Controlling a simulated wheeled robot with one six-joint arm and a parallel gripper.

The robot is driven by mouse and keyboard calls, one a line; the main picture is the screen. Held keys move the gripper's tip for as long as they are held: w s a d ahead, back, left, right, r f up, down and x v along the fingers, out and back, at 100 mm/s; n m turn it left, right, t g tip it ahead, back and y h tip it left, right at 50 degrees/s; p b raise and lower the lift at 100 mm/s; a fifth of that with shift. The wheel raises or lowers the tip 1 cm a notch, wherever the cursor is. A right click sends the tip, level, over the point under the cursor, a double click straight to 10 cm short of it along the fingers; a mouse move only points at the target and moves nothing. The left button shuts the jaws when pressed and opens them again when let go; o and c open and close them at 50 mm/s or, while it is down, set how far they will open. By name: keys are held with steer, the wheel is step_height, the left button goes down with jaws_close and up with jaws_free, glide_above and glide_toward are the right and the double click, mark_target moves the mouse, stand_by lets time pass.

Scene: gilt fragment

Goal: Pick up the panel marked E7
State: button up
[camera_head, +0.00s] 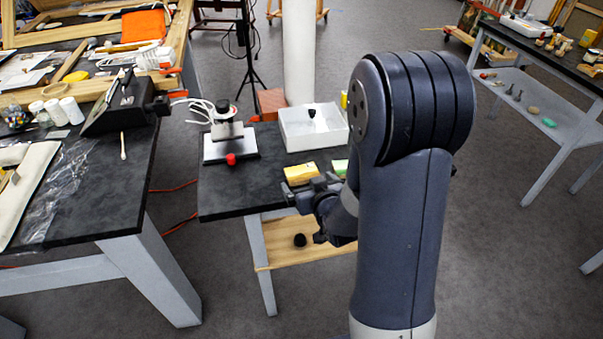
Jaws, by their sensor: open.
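I can read no E7 mark in the head view, so I cannot tell which thing is the panel. A small yellow block-like piece (301,173) lies near the front of the black-topped small table (232,195). A green piece (340,167) lies to its right, partly hidden behind my arm. My gripper (312,189) is open, at the table's front edge just in front of the yellow piece. I cannot tell whether it touches that piece. My arm hides the right part of this table.
A white tray (295,138) holding a small black-topped item stands behind the coloured pieces. A microscope-like stand (228,142) and a red knob (231,159) are to the left. A cluttered bench (110,195) stands at left, another table (540,90) at right. Grey floor lies between.

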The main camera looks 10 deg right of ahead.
mark_target(302, 173)
steer(key=shift+d+p+x, duration=0.15)
steer(key=shift+p+x, duration=0.2)
steer(key=shift+x, duration=1.05)
steer(key=shift+d+p+x, duration=0.1)
steer(key=shift+p+x, duration=0.25)
steer(key=shift+x, duration=1.1)
steer(key=shift+c, duration=0.6)
steer(key=c, duration=0.8)
